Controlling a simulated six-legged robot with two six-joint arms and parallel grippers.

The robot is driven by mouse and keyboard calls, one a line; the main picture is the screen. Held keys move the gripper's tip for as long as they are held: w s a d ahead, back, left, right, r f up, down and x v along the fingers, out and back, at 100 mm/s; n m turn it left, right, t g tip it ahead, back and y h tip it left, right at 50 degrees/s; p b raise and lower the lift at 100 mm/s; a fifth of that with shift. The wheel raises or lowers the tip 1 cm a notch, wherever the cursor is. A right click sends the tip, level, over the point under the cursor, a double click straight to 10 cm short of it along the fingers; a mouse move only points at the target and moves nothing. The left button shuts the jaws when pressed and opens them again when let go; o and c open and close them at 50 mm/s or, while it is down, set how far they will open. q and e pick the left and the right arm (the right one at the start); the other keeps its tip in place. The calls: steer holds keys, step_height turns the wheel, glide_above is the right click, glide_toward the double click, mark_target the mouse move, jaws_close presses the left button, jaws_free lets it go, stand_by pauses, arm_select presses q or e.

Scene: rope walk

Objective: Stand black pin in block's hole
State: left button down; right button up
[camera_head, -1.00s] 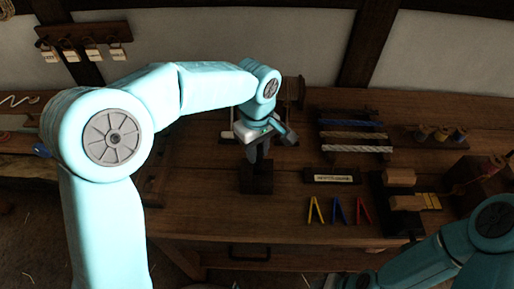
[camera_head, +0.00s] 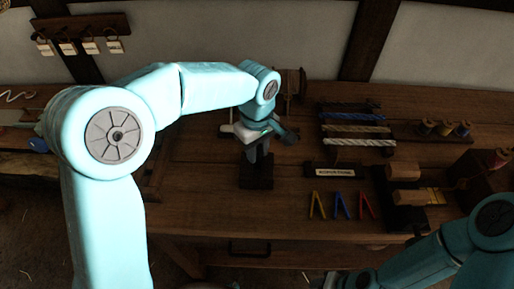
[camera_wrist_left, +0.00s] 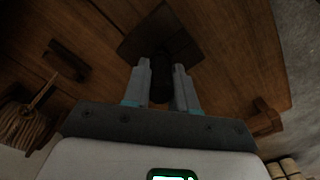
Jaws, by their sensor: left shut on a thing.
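My left gripper (camera_head: 257,155) is above a dark block (camera_head: 257,178) near the middle of the bench. In the left wrist view, its two grey fingers (camera_wrist_left: 161,74) are shut on the black pin (camera_wrist_left: 160,90), which is dark and hard to make out between them. The block also shows in the left wrist view (camera_wrist_left: 143,42), just beyond the fingertips. The block's hole is hidden, so I cannot tell whether the pin's lower end is inside it.
Yellow, blue and red clips (camera_head: 340,206) lie to the right of the block. Behind them are a labelled plate (camera_head: 334,170) and a rack of rope strands (camera_head: 355,128). Wooden cylinders (camera_head: 405,172) and spools (camera_head: 445,128) stand farther right. The bench front is mostly clear.

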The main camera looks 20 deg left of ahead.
arm_select(q)
steer(key=shift+f+b, duration=0.65)
steer(key=shift+f, duration=0.25)
steer(key=c, duration=0.8)
jaws_free()
step_height(320, 180, up, 16)
steer(key=shift+r+p, duration=0.15)
steer(key=shift+p, duration=0.6)
